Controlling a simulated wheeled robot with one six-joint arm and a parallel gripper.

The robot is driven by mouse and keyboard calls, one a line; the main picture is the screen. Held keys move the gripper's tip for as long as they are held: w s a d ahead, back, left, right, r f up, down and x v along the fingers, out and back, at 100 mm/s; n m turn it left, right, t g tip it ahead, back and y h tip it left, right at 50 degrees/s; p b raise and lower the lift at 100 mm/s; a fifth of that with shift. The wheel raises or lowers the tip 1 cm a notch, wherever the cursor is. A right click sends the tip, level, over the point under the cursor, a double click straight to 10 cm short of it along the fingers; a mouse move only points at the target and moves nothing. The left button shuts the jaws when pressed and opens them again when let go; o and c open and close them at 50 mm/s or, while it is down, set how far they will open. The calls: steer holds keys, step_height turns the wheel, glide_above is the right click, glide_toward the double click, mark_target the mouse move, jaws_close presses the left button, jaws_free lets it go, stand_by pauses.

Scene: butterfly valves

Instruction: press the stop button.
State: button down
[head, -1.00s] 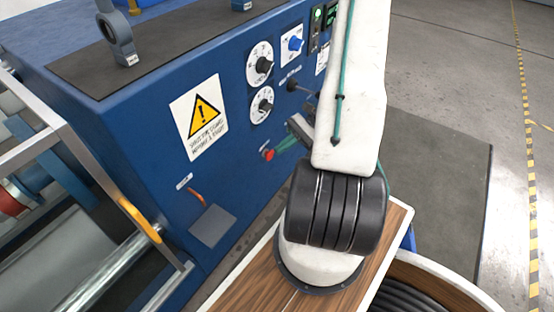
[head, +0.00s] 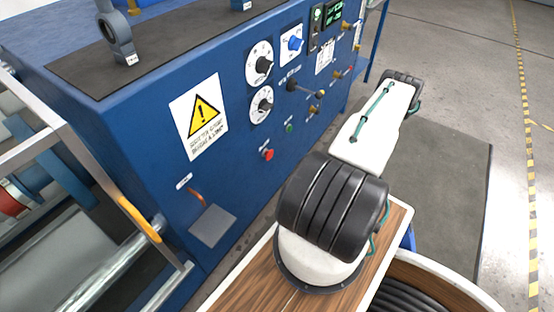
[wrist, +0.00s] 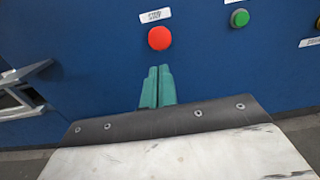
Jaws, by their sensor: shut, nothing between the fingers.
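A round red button (head: 267,154) sits low on the blue front panel (head: 235,140); it also shows in the wrist view (wrist: 159,38), with a small white label (wrist: 155,15) above it. The label's print is too small to read surely. My gripper (wrist: 158,70) has two green fingers held together, with nothing between them. In the wrist view its tips lie just below the red button in the picture, apart from it by a distance I cannot tell. In the head view the gripper is hidden beyond my arm.
A green button (head: 289,127) is right of the red one and shows in the wrist view (wrist: 239,18). Dials (head: 260,63), a blue knob (head: 295,43) and several levers sit higher up. A metal frame (head: 100,190) stands at the left. The floor (head: 440,190) at the right is clear.

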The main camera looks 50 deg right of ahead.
mark_target(271, 155)
steer(key=w, duration=0.9)
steer(key=w+a, duration=0.1)
steer(key=w, duration=0.4)
steer(key=shift+a, duration=0.1)
